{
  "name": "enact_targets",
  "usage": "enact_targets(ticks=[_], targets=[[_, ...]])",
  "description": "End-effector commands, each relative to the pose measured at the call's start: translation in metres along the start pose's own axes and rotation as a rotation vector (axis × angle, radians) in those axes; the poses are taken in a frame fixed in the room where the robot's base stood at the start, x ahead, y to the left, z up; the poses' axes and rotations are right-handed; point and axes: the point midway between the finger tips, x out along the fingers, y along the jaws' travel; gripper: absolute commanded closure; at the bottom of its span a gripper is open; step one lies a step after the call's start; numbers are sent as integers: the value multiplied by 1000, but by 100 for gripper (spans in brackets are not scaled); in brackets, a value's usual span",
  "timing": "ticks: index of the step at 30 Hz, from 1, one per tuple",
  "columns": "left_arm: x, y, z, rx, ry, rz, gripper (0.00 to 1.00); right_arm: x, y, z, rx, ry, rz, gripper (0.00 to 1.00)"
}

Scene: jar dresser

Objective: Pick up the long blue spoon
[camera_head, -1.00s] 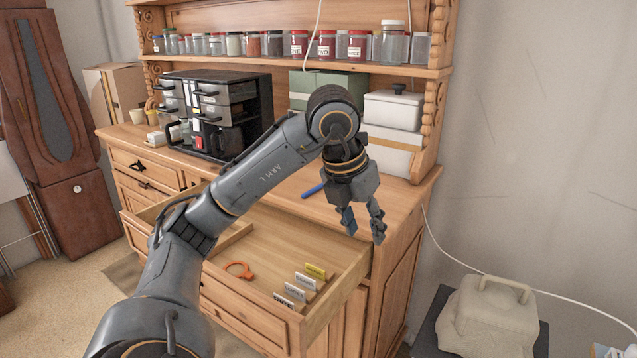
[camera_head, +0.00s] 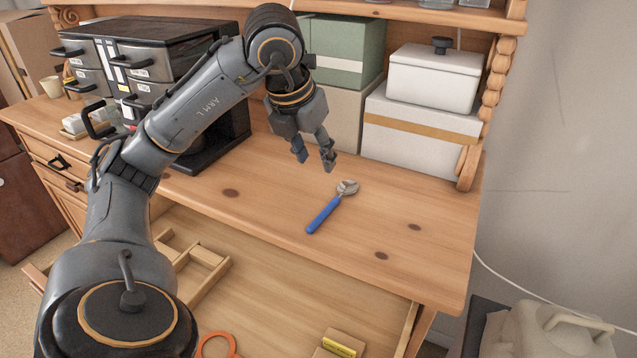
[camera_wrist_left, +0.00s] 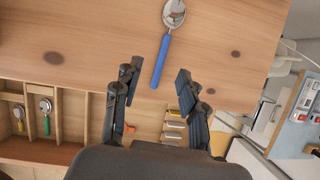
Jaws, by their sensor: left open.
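The long blue spoon (camera_head: 325,212) lies on the dresser top, its blue handle towards the front edge and its metal bowl pointing back. My left gripper (camera_head: 313,162) is open and empty, above the dresser top and a little behind the spoon's bowl in the head view. In the left wrist view the blue spoon (camera_wrist_left: 161,58) lies ahead of the open left gripper (camera_wrist_left: 156,82), with its handle end near the line between the fingertips. It is not touched by the fingers. My right gripper is not in view.
The open drawer (camera_head: 290,290) below the top holds an orange-handled thing (camera_head: 216,345) and wooden dividers. Boxes (camera_head: 420,125) stand behind the spoon on the right, and a black drawer unit (camera_head: 150,75) on the left. The top around the spoon is clear.

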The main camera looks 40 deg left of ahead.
Motion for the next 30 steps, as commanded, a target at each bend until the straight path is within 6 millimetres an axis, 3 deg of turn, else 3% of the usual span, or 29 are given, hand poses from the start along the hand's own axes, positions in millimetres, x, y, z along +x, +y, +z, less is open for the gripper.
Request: enact_targets(ticks=[11, 22, 30], targets=[[66, 0, -2, 1, 7, 3, 58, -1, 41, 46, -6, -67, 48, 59], [99, -2, -1, 1, 7, 1, 58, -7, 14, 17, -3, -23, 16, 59], [134, -4, -1, 0, 3, 1, 58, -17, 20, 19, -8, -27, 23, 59]])
